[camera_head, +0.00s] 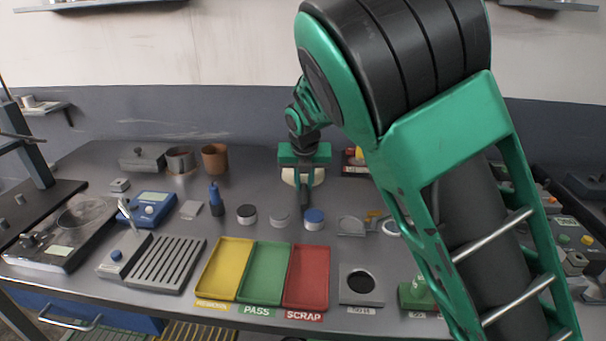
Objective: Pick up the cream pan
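My gripper (304,190) points down over the back middle of the grey table, below its green body. A cream round thing, which looks like the cream pan (289,177), shows at both sides of the dark fingers. The fingers hide its middle. I cannot tell whether they touch it, or whether it rests on the table or is raised. The finger gap cannot be made out from this side.
Yellow (226,270), green (262,272) and red (306,276) trays lie at the front. Small round weights, one blue-topped (314,218), stand before the gripper. A copper cup (215,158) stands back left. My arm hides much of the right side.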

